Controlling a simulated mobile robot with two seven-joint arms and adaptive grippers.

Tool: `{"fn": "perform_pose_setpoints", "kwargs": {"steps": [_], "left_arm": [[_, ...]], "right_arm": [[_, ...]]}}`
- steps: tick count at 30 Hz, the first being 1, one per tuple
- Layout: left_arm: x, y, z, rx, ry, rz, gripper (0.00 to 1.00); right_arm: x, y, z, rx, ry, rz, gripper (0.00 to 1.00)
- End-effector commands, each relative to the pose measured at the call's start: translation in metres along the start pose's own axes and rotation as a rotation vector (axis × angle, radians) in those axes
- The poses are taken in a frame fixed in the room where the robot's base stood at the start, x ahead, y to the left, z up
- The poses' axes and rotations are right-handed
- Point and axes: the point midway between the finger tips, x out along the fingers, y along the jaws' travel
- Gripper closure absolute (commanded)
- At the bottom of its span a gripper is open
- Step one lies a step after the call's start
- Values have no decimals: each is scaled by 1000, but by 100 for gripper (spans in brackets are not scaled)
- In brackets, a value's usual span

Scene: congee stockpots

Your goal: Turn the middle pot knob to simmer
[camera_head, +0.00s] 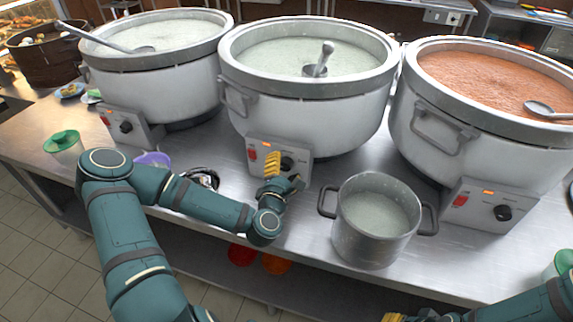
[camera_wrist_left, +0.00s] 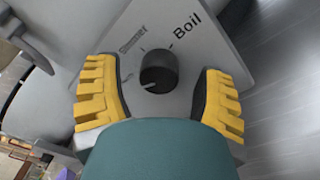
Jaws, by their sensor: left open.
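The middle pot (camera_head: 290,108) is a large white stockpot with a grey rim and pale congee. Its control box (camera_head: 255,145) faces me with a red switch and a dark round knob (camera_head: 287,163). In the left wrist view the knob (camera_wrist_left: 160,72) is close, with "Boil" printed at its upper right and a smaller, blurred label at its upper left. My right gripper (camera_head: 405,317) only partly shows at the bottom edge.
A small grey pot (camera_head: 375,222) stands on the steel counter right of my left gripper. Large pots stand left (camera_head: 155,75) and right (camera_head: 480,125), each with its own knob.

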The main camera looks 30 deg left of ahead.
Motion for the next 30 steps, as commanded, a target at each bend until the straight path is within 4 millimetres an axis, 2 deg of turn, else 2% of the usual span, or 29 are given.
{"fn": "perform_pose_setpoints", "kwargs": {"steps": [6,12,23,30], "left_arm": [[0,0,0,0,0,0,33],[0,0,0,0,0,0,100],[0,0,0,39,-2,2,100],[0,0,1,178,-10,10,100]], "right_arm": [[0,0,0,0,0,0,61],[0,0,0,0,0,0,61],[-1,0,0,0,0,0,61],[-2,-1,0,0,-1,0,61]]}}
